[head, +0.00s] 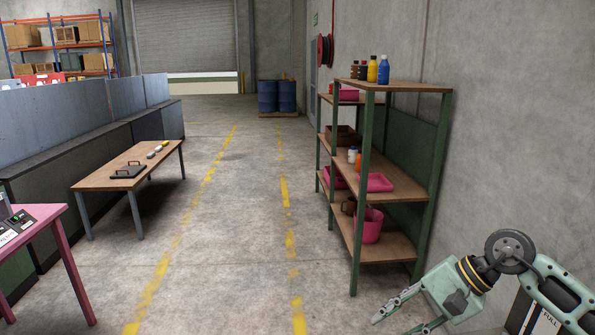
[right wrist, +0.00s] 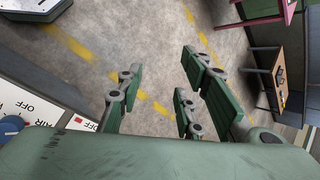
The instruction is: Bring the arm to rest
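My right arm comes in at the lower right of the head view, bent, beside the grey wall. My right gripper (head: 404,318) points left and toward the floor, with its fingers apart and nothing between them. In the right wrist view the green fingers (right wrist: 160,88) are spread wide, with bare concrete floor showing between them. My left arm and left gripper are in neither view.
A green-framed shelf (head: 398,83) with pink bins and bottles stands near my right gripper. A panel (right wrist: 45,115) with OFF markings is close to it. A wooden table (head: 98,180) and a pink table (head: 40,219) stand left. The middle floor is clear.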

